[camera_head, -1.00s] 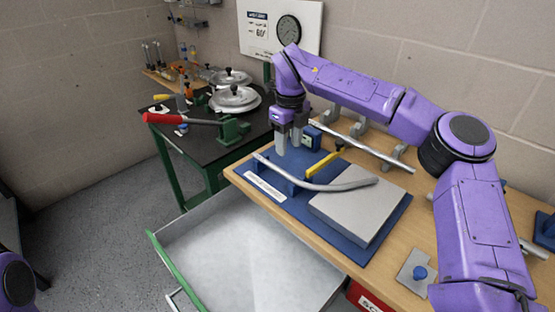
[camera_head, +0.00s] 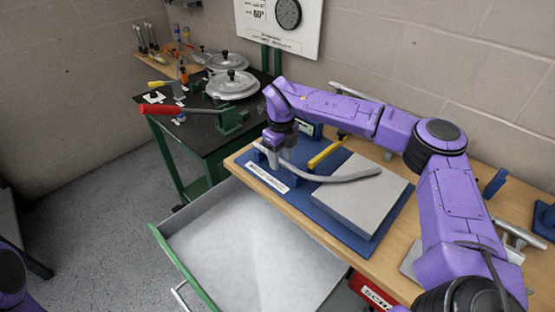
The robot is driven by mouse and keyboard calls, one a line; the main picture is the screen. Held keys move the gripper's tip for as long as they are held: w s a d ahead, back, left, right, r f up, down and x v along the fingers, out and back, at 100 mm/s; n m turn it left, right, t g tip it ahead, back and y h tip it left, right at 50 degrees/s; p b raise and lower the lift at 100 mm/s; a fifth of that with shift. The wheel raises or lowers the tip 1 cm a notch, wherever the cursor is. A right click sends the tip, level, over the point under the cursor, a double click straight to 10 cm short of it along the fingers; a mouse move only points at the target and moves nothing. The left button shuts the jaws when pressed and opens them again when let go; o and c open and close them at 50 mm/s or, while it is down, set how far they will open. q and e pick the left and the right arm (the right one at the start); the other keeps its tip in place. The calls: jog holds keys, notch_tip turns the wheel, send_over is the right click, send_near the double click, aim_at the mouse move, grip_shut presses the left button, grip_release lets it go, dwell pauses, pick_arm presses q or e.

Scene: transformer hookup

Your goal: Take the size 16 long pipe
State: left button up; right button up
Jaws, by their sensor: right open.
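A long grey, bent pipe (camera_head: 335,178) rests across the blue jig (camera_head: 330,222) on the wooden workbench, its left end tilted up and its right end over a grey block. No size mark on it is legible. My right gripper (camera_head: 275,161) points down at the left end of this pipe, with its fingers open around or just beside it; I cannot tell whether they touch. Another grey pipe (camera_head: 350,91) lies behind my right arm, mostly hidden. Only a purple piece of my left arm shows at the lower left; its gripper is out of view.
A yellow-handled tool (camera_head: 326,153) stands close right of my right gripper. An open drawer (camera_head: 250,245) sticks out below the bench front and is empty. A dark table (camera_head: 190,120) with a red-handled tool (camera_head: 162,109) and metal lids stands at left.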

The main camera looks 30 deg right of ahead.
jog(key=shift+s+d, duration=0.1)
jog(key=shift+d, duration=0.05)
jog(key=c, duration=0.3)
grip_shut()
